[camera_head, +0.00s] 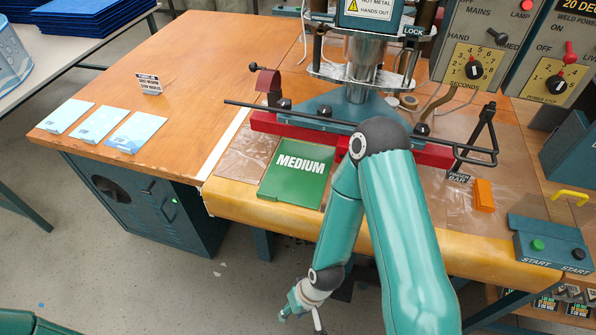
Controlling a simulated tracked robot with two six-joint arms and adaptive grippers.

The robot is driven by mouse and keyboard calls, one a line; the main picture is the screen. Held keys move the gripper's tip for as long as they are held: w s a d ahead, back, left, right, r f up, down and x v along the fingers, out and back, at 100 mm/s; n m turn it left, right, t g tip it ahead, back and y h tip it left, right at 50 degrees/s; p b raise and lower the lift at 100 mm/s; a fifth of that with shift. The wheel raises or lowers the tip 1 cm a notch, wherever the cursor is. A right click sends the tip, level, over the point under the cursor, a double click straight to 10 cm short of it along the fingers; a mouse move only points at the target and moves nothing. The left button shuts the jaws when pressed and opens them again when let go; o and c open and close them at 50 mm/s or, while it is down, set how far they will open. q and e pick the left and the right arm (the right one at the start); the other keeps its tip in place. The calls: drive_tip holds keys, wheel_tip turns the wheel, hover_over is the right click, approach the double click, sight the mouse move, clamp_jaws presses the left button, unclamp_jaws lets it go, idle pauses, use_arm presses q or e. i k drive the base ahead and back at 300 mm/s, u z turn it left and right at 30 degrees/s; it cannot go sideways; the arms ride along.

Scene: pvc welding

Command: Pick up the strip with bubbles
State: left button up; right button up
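Three flat light-blue strips lie side by side at the left of the wooden table: the left strip (67,115), the middle strip (100,123) and the right strip (136,132). They are too small in the picture to tell which one has bubbles. My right gripper (301,316) hangs low in front of the table's front edge, well to the right of the strips. Its fingers look spread apart with nothing between them. A bit of my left arm shows at the bottom left corner, but its gripper is out of view.
A green MEDIUM card (296,172) lies before the welding machine (362,100). A start button box (548,243) and an orange block (484,195) are at the right. The wood between strips and machine is clear.

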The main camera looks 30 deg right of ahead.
sight(92, 130)
drive_tip(key=z, duration=1.2)
drive_tip(key=i, duration=0.15)
drive_tip(key=u, duration=3.25)
drive_tip(key=i, duration=4.25)
drive_tip(key=z, duration=0.05)
